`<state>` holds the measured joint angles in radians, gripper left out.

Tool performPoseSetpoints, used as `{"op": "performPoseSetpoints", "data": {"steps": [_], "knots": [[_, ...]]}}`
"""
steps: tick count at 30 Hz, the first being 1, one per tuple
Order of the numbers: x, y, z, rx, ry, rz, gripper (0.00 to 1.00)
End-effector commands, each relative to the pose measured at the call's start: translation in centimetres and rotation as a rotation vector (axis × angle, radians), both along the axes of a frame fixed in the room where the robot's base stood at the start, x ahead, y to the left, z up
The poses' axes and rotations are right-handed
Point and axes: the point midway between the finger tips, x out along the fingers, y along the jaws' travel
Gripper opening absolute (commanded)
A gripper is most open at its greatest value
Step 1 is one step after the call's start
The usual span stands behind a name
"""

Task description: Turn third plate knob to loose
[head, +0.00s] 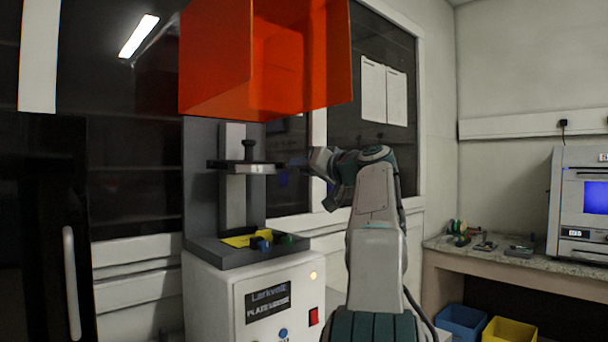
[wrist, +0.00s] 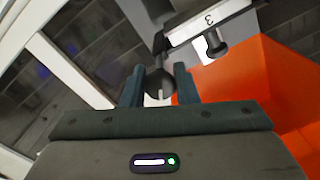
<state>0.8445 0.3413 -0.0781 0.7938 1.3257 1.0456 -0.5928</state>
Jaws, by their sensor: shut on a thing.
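The plate marked "3" (wrist: 209,22) is a pale bar at the top of the wrist view. In the head view the build plate (head: 245,169) hangs on a grey column, above the base of the machine. A dark round knob (wrist: 157,82) with a white line mark sits at the plate's near end in the wrist view. My gripper (wrist: 161,76) has a finger on each side of this knob and is shut on it. In the head view my gripper (head: 292,164) reaches the plate from the right; the held knob is hard to make out there.
An orange hood (head: 265,60) is raised above the plate. Another dark knob (wrist: 215,46) stands on the plate's side. The white machine body (head: 255,295) has a red switch. A side bench (head: 500,256) at right holds small parts and a device (head: 580,205).

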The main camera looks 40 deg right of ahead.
Motion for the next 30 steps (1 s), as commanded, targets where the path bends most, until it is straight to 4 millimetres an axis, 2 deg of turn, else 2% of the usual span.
{"op": "performPoseSetpoints", "data": {"steps": [6,15,30], "knots": [[-0.02,-0.08,-0.14,-0.171,-0.014,0.0,0.04],[-0.02,-0.15,-0.08,-0.324,-0.026,-0.001,0.04],[-0.03,-0.1,0.08,-0.379,-0.032,-0.001,0.04]]}}
